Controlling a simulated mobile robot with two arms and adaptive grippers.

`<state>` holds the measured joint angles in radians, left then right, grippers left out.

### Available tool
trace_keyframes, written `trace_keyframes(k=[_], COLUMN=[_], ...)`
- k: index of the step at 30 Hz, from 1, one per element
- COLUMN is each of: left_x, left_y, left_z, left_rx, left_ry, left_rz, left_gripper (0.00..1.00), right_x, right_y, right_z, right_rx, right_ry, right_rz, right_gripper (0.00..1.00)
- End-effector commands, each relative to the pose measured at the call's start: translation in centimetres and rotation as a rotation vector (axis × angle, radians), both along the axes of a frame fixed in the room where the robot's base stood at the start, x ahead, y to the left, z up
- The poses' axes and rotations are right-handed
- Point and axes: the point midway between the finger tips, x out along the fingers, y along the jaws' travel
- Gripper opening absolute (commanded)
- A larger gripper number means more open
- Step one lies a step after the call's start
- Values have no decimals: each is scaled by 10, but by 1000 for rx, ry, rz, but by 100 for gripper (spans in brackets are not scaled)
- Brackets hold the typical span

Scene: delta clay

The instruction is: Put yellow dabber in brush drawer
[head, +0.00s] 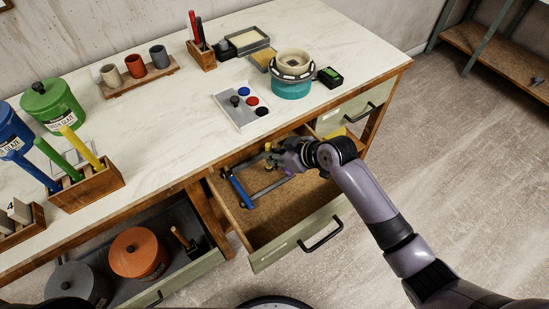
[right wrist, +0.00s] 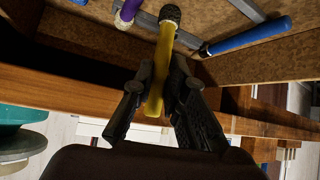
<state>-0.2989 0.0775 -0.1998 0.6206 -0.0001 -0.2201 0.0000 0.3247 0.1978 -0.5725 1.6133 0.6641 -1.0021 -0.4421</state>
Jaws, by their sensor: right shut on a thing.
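The yellow dabber (right wrist: 162,62), a yellow stick with a dark round head, is between the fingers of my right gripper (right wrist: 161,85) in the right wrist view. The fingers are shut on its handle. In the head view, my right gripper (head: 277,156) is above the back of an open green-fronted drawer (head: 285,212). The drawer's brown floor holds a blue-handled tool (head: 242,192) and a purple-handled one (right wrist: 128,12) seen in the wrist view. Whether the dabber's head touches the drawer cannot be told. My left gripper is not in view.
The worktop (head: 185,145) above carries a teal banding wheel (head: 292,85), a paint palette (head: 241,106), cups and glaze tins. A lower open drawer (head: 205,262) holds lidded pots. The front of the upper drawer is clear.

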Motion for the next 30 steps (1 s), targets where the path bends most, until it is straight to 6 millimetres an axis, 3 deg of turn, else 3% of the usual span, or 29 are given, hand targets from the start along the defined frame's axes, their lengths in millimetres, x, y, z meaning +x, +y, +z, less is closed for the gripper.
trace_keyframes(k=[4,16,17,18,25,30], left_x=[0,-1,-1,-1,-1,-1], left_y=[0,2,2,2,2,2], left_z=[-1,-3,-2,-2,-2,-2], left_rx=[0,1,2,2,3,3], left_ry=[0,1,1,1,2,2], left_rz=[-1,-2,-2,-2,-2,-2], left_gripper=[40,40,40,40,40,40], right_x=[0,0,0,0,0,0], right_y=[0,0,0,0,0,0], right_z=[-19,-24,-24,-23,-23,-23], right_rx=[1,0,0,0,0,0], right_ry=[0,-1,-1,-1,-1,-1], right_rz=[-1,-1,-1,-1,-1,-1], right_gripper=[0,0,15,17,33,34])
